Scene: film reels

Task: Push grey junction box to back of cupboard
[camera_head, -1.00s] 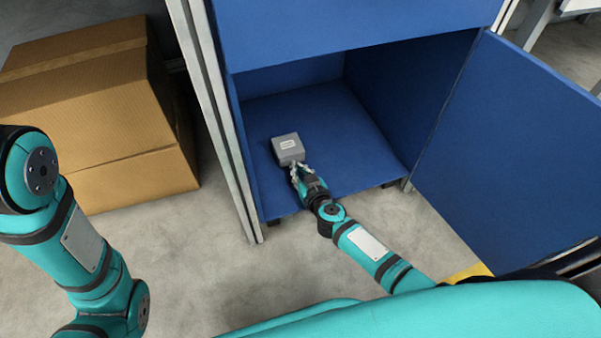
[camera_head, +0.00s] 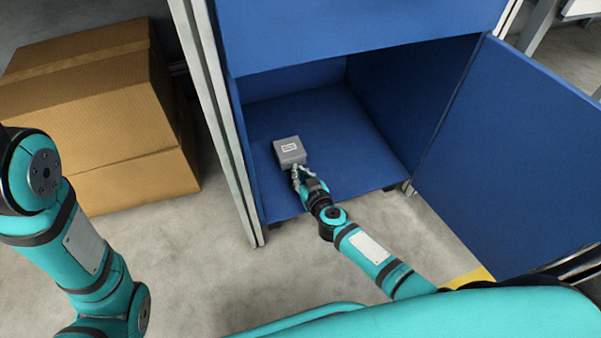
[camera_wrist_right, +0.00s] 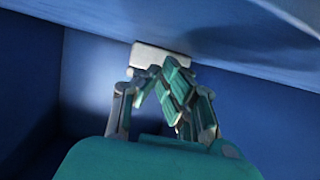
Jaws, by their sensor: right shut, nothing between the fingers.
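The grey junction box (camera_head: 290,151) sits on the floor of the blue cupboard (camera_head: 345,122), in its front left part, with bare floor behind it. It has a small pale label on top. My right gripper (camera_head: 298,172) is shut and empty, with its fingertips at the near side of the box. In the right wrist view the box (camera_wrist_right: 160,57) shows as a pale block just beyond the fingers (camera_wrist_right: 163,75). Whether the fingers touch it is hard to tell. Of my left arm, only links show in the head view; its gripper is out of view.
The blue cupboard door (camera_head: 510,150) stands open on the right. A pale metal post (camera_head: 222,130) runs along the cupboard's left edge. Cardboard boxes (camera_head: 90,110) stand to the left. The cupboard floor behind and right of the junction box is clear.

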